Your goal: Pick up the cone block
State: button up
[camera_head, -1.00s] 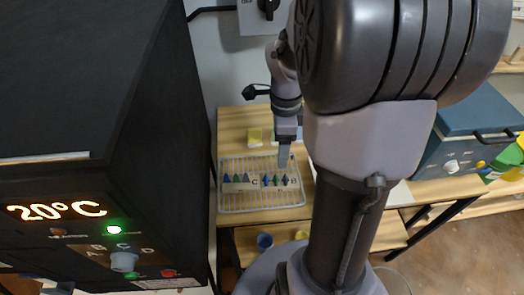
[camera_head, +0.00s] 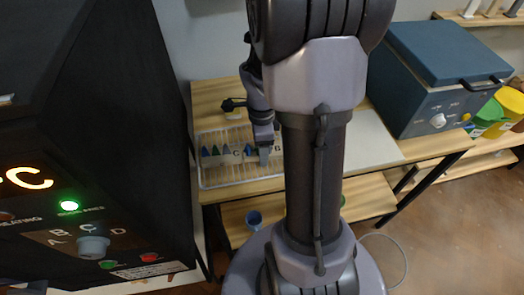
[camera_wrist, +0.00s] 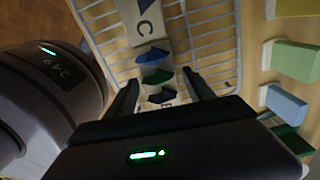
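Pale cone blocks bearing small dark blue and green cones lie on a white wire rack (camera_head: 203,176). A block marked C (camera_head: 236,155) shows in the head view, with another marked B (camera_head: 277,149) to its right. In the wrist view the C-marked block (camera_wrist: 145,22) is at the top, and a row of blue, green and dark cones (camera_wrist: 155,77) runs down from it. My gripper (camera_wrist: 163,88) is open, its two fingers on either side of the lower cones. In the head view my gripper (camera_head: 264,157) is over the rack. Contact with a block cannot be told.
A blue-lidded box (camera_head: 440,80) is at the right of the wooden table. Small coloured tiles (camera_wrist: 290,60) lie beside the rack. A blue cup (camera_head: 254,219) is on the lower shelf.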

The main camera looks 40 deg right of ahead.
jog(key=c, duration=1.2)
